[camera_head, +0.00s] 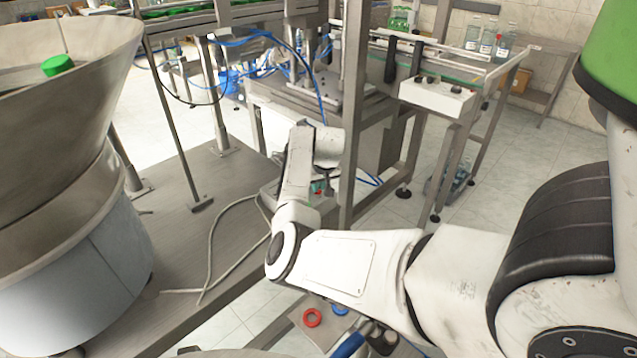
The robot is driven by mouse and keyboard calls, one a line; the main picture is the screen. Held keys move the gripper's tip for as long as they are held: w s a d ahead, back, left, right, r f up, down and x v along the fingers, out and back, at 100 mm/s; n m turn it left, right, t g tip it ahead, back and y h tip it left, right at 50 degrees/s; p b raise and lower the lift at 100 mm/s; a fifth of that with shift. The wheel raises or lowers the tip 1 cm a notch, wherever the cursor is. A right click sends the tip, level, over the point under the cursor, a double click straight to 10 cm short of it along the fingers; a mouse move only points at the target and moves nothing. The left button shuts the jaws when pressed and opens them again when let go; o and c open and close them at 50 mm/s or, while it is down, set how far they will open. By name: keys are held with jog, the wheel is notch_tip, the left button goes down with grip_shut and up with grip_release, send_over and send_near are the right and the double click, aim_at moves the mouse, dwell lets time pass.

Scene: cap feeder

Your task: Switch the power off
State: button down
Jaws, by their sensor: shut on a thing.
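The cap feeder is a large metal bowl (60,130) on a grey drum base (85,265) at the left. A pale cable (212,245) runs from near its base to a small grey box (268,192) on the platform, mostly behind my arm. A bit of red and green shows beside my arm there; I cannot tell whether it is the power switch. My white arm reaches in from the right and bends up toward this spot. My gripper is hidden behind my own arm links, so its jaws and anything between them do not show.
A metal post (350,110) stands close to the right of my wrist. A conveyor frame with a white control box (437,97) and bottles (473,35) is behind. A green cap (57,65) shows in the bowl. The platform (185,235) beside the feeder is mostly clear.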

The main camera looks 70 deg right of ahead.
jog(key=shift+s+d+r+n+y+p, duration=0.15)
jog(key=shift+n+y+p, duration=0.25)
jog(key=shift+n+p, duration=0.6)
jog(key=n+t, duration=0.1)
jog(key=n, duration=0.2)
jog(key=shift+y+p, duration=0.4)
jog(key=n, duration=0.1)
jog(key=n+y, duration=0.1)
jog(key=n, duration=0.1)
jog(key=shift+d+f+t, duration=0.15)
jog(key=shift+f+t, duration=0.05)
jog(key=shift+t, duration=0.1)
jog(key=shift+n+y+b, duration=0.55)
jog(key=shift+n+y, duration=0.05)
jog(key=shift+n, duration=0.8)
jog(key=shift+r, duration=0.1)
jog(key=c, duration=1.2)
grip_release()
jog(key=v, duration=1)
jog(key=shift+r, duration=0.35)
jog(key=shift+s+d, duration=0.1)
jog(key=shift+s, duration=0.05)
